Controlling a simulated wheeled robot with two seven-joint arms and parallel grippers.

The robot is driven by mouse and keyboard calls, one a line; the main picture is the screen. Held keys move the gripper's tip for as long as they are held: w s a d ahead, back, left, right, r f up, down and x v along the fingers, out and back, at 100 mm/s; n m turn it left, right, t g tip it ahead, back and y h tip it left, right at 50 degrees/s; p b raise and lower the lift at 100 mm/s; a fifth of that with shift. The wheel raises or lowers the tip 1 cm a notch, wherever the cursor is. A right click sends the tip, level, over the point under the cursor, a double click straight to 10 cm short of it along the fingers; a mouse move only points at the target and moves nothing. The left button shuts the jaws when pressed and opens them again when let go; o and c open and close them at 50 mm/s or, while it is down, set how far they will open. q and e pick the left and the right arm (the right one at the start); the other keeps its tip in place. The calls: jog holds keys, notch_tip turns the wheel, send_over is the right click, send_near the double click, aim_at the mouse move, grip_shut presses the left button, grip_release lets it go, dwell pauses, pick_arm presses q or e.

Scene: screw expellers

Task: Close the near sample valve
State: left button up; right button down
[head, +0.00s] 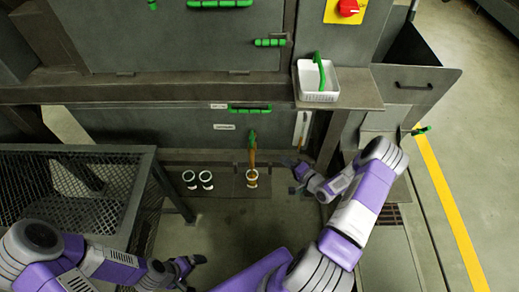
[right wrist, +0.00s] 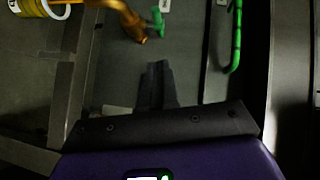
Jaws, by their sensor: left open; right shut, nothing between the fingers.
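A sample valve with a green handle (head: 252,135) sits on the front of the machine. Its brass-coloured spout (head: 252,157) points down over a small cup (head: 252,183) on a ledge. In the right wrist view the green handle (right wrist: 158,22) stands beside the brass body (right wrist: 132,24), and the cup (right wrist: 35,8) is at the top left. My right gripper (head: 291,166) is shut and empty, to the right of the valve and apart from it. Its fingertips (right wrist: 158,68) point towards the handle. My left gripper (head: 196,262) is open and empty, low and left.
A green bar handle (head: 250,107) is above the valve. A white basket (head: 319,82) sits on a shelf at the upper right. A mesh-topped frame (head: 70,185) fills the left side.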

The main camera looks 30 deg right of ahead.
jog(key=shift+w+a, duration=0.1)
jog(key=b, duration=0.3)
send_near(252, 140)
jog(key=w+d, duration=0.1)
jog(key=shift+w+a+f+b, duration=0.3)
jog(key=shift+w+a+f, duration=0.1)
jog(key=shift+w+a, duration=0.25)
jog(key=shift+w+a+f+b, duration=0.3)
jog(key=shift+w+a+f, duration=0.15)
jog(key=shift+a, duration=0.3)
jog(key=shift+r, duration=0.1)
